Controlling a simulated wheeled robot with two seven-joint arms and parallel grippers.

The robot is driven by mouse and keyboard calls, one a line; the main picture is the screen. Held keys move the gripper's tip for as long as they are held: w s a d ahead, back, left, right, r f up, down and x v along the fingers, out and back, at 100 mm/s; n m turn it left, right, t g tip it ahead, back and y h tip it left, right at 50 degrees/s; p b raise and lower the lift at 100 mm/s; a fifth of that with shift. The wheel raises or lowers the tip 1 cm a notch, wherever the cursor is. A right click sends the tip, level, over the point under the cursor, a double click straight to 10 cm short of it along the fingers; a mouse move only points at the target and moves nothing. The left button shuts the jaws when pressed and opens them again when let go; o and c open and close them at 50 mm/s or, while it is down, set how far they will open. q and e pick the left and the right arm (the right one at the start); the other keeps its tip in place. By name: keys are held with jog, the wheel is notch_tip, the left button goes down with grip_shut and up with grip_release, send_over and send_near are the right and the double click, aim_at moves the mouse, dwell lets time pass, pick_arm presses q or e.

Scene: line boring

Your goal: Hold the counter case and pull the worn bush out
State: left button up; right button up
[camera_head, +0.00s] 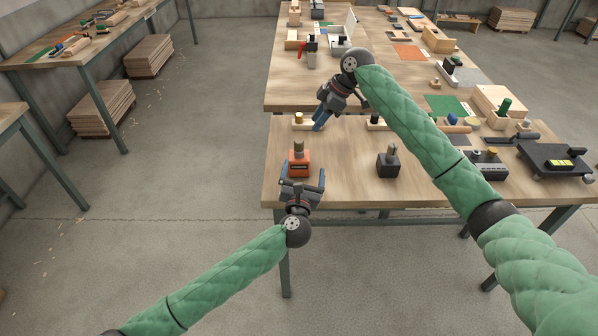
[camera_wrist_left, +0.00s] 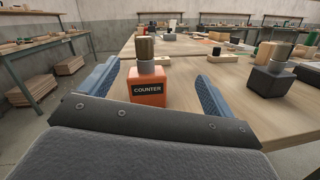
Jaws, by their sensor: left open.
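The counter case (camera_head: 299,168) is an orange block near the front left edge of the table; in the left wrist view its label reads COUNTER (camera_wrist_left: 147,89). A brown cylinder, apparently the worn bush (camera_head: 298,146), stands upright on its top; in the left wrist view it (camera_wrist_left: 145,48) sits above a pale grey collar. My left gripper (camera_head: 302,181) is open, its blue fingers on either side of the case's near end, with gaps visible in the wrist view. My right gripper (camera_head: 320,121) hangs farther back, above the table's far side; its finger gap is unclear.
A dark block with a post (camera_head: 388,165) stands to the right of the case. A pale wooden block with a gold knob (camera_head: 299,121) lies behind, near my right gripper. A black device (camera_head: 555,162) is at the far right.

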aim_at(299, 165)
pick_arm(q)
jog(key=w+f+n+y, duration=0.1)
jog(key=w+f+n, duration=0.1)
jog(key=w+a+f+n+g+y, duration=0.1)
jog(key=w+n, duration=0.1)
jog(key=shift+w+a+f+y, duration=0.2)
jog(key=shift+f+y, duration=0.1)
jog(key=shift+f, duration=0.1)
jog(key=shift+w, duration=3.8)
jog(key=c, duration=1.2)
jog(key=o, duration=0.6)
jog(key=c, duration=0.6)
jog(key=shift+o, duration=0.2)
